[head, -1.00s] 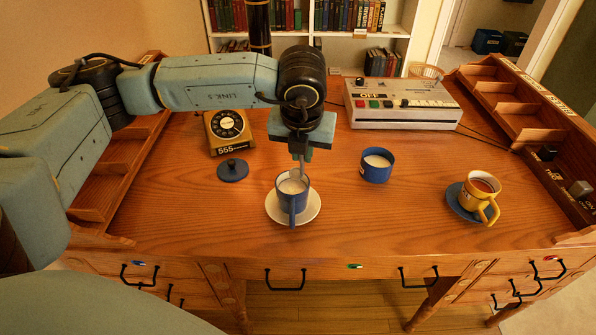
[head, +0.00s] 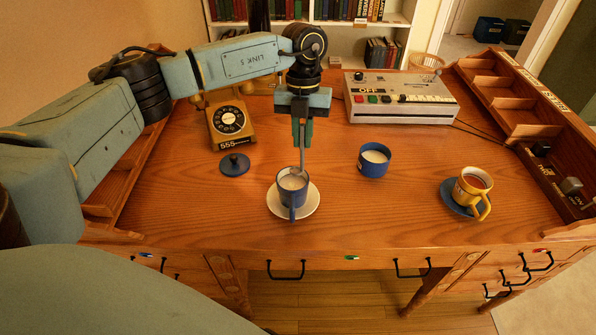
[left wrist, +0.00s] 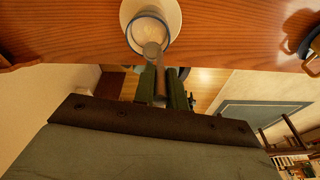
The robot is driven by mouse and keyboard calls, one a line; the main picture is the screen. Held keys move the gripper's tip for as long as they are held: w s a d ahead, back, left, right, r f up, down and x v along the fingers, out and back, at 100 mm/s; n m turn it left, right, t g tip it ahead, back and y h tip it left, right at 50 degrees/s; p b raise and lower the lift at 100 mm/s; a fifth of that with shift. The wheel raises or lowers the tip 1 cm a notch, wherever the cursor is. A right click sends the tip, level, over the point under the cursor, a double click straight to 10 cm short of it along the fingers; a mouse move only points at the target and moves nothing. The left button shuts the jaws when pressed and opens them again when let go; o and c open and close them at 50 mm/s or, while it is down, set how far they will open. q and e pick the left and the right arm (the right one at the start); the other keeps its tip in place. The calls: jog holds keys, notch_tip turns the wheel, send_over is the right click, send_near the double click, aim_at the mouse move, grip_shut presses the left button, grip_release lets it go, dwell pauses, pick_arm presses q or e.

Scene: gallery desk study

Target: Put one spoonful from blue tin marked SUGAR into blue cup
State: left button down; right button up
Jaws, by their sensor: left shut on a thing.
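The blue cup (head: 292,193) stands on a white saucer (head: 312,207) with whitish contents inside; it also shows in the left wrist view (left wrist: 133,42). My left gripper (head: 302,140) is above the cup, shut on a spoon (head: 301,158) that hangs down. The spoon's bowl is at the far side of the cup's mouth; it also shows in the left wrist view (left wrist: 152,50). Whether it holds anything, or touches the cup, I cannot tell. The blue tin (head: 373,163) stands open to the right with white contents; its label is too small to read. My right gripper is not in view.
A dark blue lid (head: 234,164) lies left of the cup, before a yellow telephone (head: 230,122). A yellow cup (head: 472,190) with a reddish-brown drink stands on a blue saucer at the right. A grey device (head: 402,100) sits behind the tin. The desk's front middle is clear.

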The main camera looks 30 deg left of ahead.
aim_at(302, 125)
pick_arm(q)
jog(key=shift+a, duration=0.1)
jog(key=shift+r, duration=0.1)
jog(key=p+v, duration=0.1)
jog(key=v, duration=0.1)
jog(key=p+v, duration=0.1)
jog(key=shift+s+p, duration=0.2)
jog(key=shift+p, duration=0.1)
